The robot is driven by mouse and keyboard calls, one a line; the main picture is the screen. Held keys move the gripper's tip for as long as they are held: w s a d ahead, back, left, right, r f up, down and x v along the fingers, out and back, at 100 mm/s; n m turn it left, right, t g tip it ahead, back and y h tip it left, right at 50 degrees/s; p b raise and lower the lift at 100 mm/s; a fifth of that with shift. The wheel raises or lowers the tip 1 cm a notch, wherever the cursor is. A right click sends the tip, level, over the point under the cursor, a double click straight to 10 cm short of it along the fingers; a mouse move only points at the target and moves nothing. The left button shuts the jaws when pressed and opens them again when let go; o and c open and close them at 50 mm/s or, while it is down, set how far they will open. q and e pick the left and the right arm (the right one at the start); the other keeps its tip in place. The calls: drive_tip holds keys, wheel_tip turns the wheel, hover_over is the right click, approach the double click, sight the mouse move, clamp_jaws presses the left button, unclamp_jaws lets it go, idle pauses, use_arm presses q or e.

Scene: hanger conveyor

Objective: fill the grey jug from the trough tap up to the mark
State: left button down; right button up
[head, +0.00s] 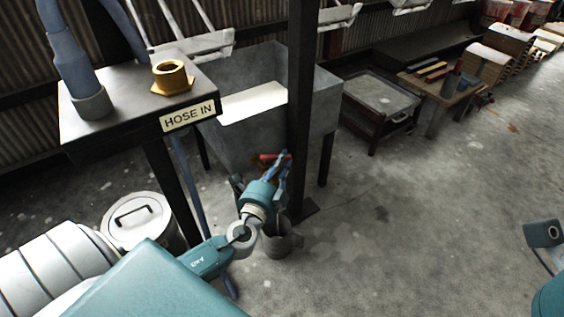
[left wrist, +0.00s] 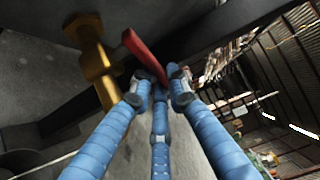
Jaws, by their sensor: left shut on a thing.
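The grey jug (head: 283,245) stands upright on the floor below the trough (head: 322,105), partly behind my left wrist. Its inside and mark cannot be made out, and I see no water stream. The brass tap (left wrist: 95,65) shows in the left wrist view, with its red lever (left wrist: 143,52) beside it. The lever's red also shows in the head view (head: 270,157). My left gripper (head: 280,158) is at the trough's lower front, its blue fingers (left wrist: 160,85) shut on the red lever. My right gripper's fingers are not visible.
A black post (head: 300,90) rises just right of my left gripper. A stand with a "HOSE IN" sign (head: 188,115) and a brass fitting (head: 171,78) is at left. A lidded bin (head: 137,220) stands below it.

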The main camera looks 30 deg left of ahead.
use_arm(q)
drive_tip(key=c, duration=1.9)
unclamp_jaws()
drive_tip(key=shift+c, duration=0.2)
drive_tip(key=v, duration=1.2)
